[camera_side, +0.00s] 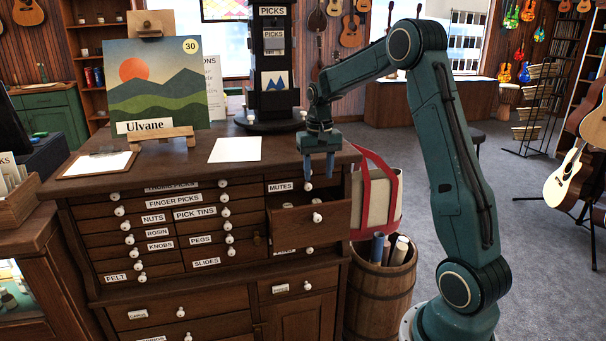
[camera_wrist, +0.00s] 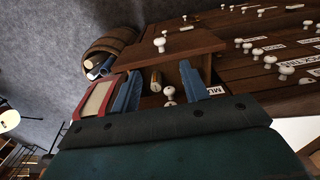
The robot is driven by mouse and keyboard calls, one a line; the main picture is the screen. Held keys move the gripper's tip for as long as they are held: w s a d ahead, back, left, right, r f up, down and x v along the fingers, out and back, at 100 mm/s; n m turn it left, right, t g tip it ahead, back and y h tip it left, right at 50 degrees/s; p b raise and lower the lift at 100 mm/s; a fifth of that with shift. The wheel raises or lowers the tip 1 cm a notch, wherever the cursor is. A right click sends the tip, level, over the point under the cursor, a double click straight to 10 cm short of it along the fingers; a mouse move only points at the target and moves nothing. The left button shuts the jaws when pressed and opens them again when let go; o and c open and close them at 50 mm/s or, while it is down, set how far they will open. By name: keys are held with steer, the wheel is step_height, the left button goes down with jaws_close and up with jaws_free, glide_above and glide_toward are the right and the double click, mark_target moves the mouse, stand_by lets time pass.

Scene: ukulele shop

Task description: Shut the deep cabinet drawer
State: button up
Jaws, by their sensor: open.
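The deep drawer (camera_side: 296,221) stands pulled out at the right of the dark wooden cabinet (camera_side: 165,290), below the small drawer labelled MUTES. Its front carries a white knob (camera_side: 317,217). In the wrist view the drawer front (camera_wrist: 185,45) with its knob (camera_wrist: 160,45) lies beyond my fingers. My gripper (camera_side: 319,176) points down above the opened drawer, near the cabinet's face, its blue fingers apart and empty. In the wrist view my gripper (camera_wrist: 160,85) spans a short brown cylinder (camera_wrist: 155,80) and a white knob (camera_wrist: 170,96). Contact with the drawer cannot be told.
A barrel (camera_side: 379,290) with rolled items and a red-and-white tote bag (camera_side: 376,195) are close to the drawer's right. On the cabinet top are a painting (camera_side: 155,85), a paper sheet (camera_side: 235,149), a clipboard (camera_side: 97,164) and a dark picks stand (camera_side: 272,70).

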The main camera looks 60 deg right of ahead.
mark_target(318, 216)
steer(key=shift+s+a, duration=0.1)
steer(key=shift+a, duration=0.05)
steer(key=s+a+t+h, duration=0.1)
steer(key=s+a, duration=0.1)
steer(key=s+a+f+t+h, duration=0.1)
steer(key=s+a+t+h, duration=0.1)
stand_by(0.8)
steer(key=shift+d+f, duration=0.1)
steer(key=shift+x, duration=6.75)
steer(key=shift+w+d, duration=0.1)
jaws_close()
